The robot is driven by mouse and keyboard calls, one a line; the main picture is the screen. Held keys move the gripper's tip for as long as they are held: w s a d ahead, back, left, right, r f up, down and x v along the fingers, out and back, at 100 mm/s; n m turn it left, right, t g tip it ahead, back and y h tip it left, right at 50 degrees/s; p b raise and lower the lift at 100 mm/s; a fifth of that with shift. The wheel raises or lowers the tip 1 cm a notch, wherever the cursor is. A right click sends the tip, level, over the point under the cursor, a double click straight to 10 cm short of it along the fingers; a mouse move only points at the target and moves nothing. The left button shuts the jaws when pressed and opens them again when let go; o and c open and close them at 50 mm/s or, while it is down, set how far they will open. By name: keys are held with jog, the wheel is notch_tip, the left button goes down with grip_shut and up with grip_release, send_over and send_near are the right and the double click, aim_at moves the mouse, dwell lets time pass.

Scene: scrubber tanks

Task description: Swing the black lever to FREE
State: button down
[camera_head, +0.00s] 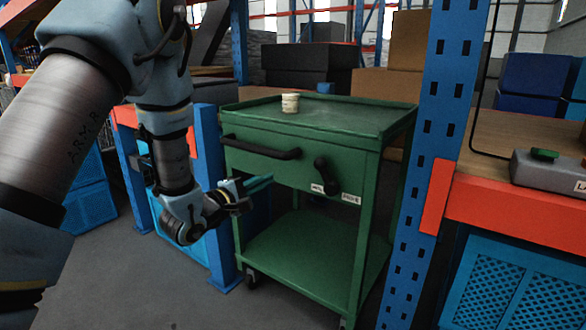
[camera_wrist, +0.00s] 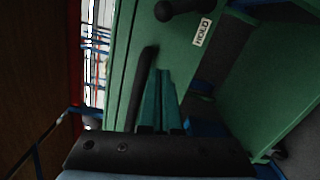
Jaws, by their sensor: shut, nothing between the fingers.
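The black lever (camera_head: 326,176) is on the green cart's drawer front, right of the black handle, and hangs down with a slight slant to the right. In the wrist view, part of the lever (camera_wrist: 182,8) shows at the top edge. A white label reading HOLD (camera_wrist: 202,32) is beside it; this looks like the label left of the lever's lower end (camera_head: 317,188) in the head view. A second label (camera_head: 350,198) is to the right, too small to read surely. My gripper (camera_head: 270,177) is shut and empty, left of and apart from the lever. Its teal fingers (camera_wrist: 161,72) also show in the wrist view.
The black drawer handle (camera_head: 260,148) is close above my fingers. A blue rack post (camera_head: 440,120) rises right of the cart. The cart's lower shelf (camera_head: 300,255) is bare.

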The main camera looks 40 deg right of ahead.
aim_at(326, 176)
jog(key=d, duration=0.3)
jog(key=s+d, duration=0.1)
jog(key=d, duration=0.3)
jog(key=d+r, duration=0.1)
jog(key=d, duration=0.3)
jog(key=shift+s+d, duration=0.25)
jog(key=shift+s, duration=0.15)
jog(key=shift+s+r+m, duration=0.1)
jog(key=shift+r+m, duration=0.05)
jog(key=shift+m, duration=0.25)
